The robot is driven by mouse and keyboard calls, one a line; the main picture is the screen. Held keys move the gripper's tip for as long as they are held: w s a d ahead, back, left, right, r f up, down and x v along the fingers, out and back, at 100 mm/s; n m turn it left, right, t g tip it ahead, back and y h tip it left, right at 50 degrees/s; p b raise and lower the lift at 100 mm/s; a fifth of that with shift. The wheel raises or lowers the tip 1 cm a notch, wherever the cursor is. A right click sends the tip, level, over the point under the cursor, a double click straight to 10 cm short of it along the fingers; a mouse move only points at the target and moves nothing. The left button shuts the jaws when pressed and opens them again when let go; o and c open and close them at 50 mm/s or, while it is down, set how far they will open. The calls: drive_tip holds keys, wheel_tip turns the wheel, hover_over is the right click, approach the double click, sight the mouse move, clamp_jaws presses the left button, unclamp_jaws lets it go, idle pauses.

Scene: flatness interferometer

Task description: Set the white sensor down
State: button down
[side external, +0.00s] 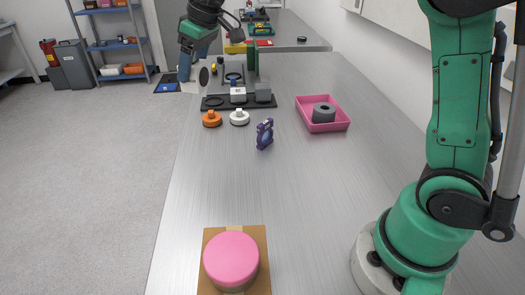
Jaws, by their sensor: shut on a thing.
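My gripper (197,68) is at the far left end of the long steel table, at the lower end of my green and dark wrist. It is shut on what looks like the white sensor (193,86), a pale piece with a dark round face beside it. The fingers are small and partly hidden in this view, so the exact hold is unclear. The held piece is by the left edge of the dark fixture plate (222,102); I cannot tell whether it touches anything below.
White (239,118) and orange (211,119) knobs stand before the plate. A purple clamp-like piece (265,133) and a pink tray (340,122) holding a grey ring (323,112) are to the right. A pink disc (231,258) sits on a brown board (207,287). The table's middle is clear.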

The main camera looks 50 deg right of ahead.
wheel_tip(320, 180, down, 19)
idle(0.4)
drive_tip(key=shift+f, duration=0.15)
drive_tip(key=shift+c, duration=0.6)
unclamp_jaws()
drive_tip(key=v, duration=1.2)
drive_tip(key=s+m+t+h, duration=0.1)
drive_tip(key=s+m+t, duration=0.2)
drive_tip(key=s, duration=0.9)
drive_tip(key=shift+s+a+r+m+h, duration=0.25)
drive_tip(key=shift+s+m+h, duration=0.15)
drive_tip(key=shift+m, duration=0.3)
